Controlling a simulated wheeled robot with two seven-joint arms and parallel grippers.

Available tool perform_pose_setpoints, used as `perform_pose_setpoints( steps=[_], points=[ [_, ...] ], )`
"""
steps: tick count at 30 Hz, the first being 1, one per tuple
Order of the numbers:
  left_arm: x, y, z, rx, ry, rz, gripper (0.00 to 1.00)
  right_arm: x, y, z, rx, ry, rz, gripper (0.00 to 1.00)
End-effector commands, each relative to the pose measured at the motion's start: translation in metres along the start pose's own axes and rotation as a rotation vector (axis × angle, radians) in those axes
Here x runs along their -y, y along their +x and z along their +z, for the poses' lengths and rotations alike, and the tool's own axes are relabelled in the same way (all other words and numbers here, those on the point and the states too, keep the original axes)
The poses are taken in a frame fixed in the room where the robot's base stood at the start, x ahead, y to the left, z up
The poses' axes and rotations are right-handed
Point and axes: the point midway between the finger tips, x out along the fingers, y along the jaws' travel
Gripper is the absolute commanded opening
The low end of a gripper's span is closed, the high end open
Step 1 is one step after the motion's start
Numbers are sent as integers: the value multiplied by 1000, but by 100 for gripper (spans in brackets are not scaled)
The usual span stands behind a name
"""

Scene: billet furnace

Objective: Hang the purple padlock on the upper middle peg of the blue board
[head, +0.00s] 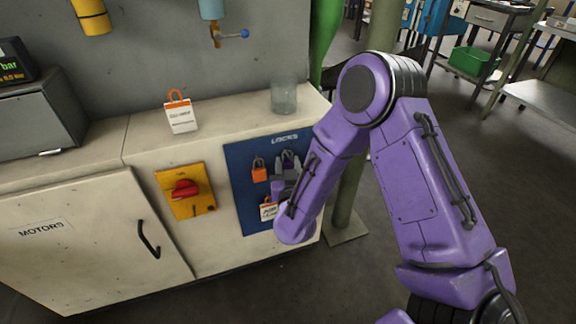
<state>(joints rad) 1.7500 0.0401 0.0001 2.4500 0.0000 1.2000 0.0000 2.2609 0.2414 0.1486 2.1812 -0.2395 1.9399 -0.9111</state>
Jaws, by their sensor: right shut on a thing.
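The blue board (240,205), lettered LOCKS, is on the front of the pale cabinet, at the middle of the head view. My right gripper (287,168) is in front of the board's right part, small and partly hidden by my own purple forearm. It is shut on the purple padlock (289,157), which shows only in part; its colour blends with my arm. I cannot tell whether the padlock touches a peg. The upper middle peg is not clearly visible. An orange padlock (259,170) hangs on the board left of my gripper. My left gripper is out of view.
A white tag with an orange hasp (268,211) hangs low on the board. A yellow panel with a red rotary switch (185,190) is to the left. A white orange-topped tag (181,113) and a glass jar (285,97) stand on the cabinet top.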

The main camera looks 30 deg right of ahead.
Motion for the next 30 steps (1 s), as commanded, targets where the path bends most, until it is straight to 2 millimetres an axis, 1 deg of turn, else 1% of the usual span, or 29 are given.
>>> perform_pose_setpoints(
  steps=[6,7,9,25,28,30],
  points=[
    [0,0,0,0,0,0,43,0,1,0,-1,-1,1,8],
    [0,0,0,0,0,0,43,0,1,0,-1,-1,1,49],
    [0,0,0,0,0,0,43,0,1,0,-1,-1,1,69],
    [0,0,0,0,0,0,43,6,0,-1,-3,0,-16,69],
    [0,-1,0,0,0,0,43,6,-8,-1,-2,0,-17,69],
    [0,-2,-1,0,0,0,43,4,-22,-2,-1,-2,-13,69]
  ],
)
